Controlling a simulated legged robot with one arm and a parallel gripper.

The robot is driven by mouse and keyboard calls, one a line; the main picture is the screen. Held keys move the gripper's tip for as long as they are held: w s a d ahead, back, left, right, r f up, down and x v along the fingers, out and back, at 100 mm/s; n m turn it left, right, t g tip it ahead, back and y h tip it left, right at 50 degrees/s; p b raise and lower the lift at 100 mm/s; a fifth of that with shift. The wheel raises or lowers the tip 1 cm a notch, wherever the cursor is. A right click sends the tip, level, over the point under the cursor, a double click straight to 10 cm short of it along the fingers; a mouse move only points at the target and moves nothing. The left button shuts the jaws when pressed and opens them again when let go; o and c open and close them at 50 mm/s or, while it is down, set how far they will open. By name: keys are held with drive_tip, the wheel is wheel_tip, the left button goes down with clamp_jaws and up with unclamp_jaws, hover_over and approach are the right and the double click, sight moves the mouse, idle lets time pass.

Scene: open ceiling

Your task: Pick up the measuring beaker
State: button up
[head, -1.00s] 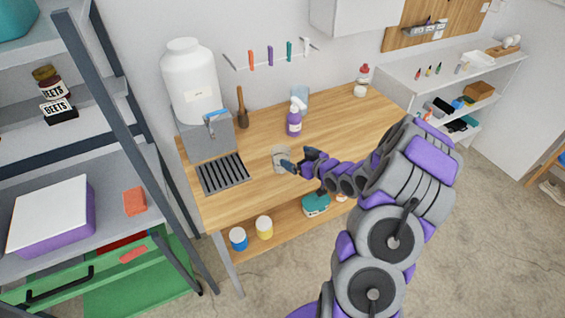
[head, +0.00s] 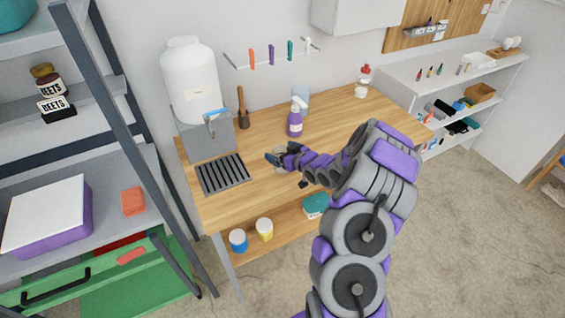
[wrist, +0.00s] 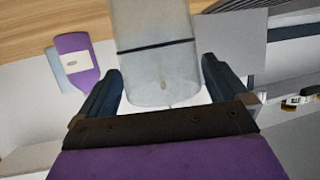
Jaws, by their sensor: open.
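The measuring beaker (wrist: 155,25) is a translucent, greyish cylinder with a dark band around it. In the wrist view it stands between the two dark fingers of my gripper (wrist: 163,66), with a visible gap on the finger sides. My gripper (head: 278,158) is open at the beaker on the wooden workbench (head: 345,130). In the head view the gripper hides most of the beaker.
A purple spray bottle (head: 295,123) stands behind the beaker. A large white dispenser (head: 190,80) on a grey base and a dark slatted drip tray (head: 222,174) are to the left.

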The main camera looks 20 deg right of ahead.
drive_tip(key=shift+a+r, duration=0.1)
drive_tip(key=shift+a, duration=0.1)
drive_tip(key=shift+d, duration=0.25)
drive_tip(key=c, duration=0.9)
drive_tip(key=shift+c, duration=0.4)
drive_tip(key=shift+a, duration=0.1)
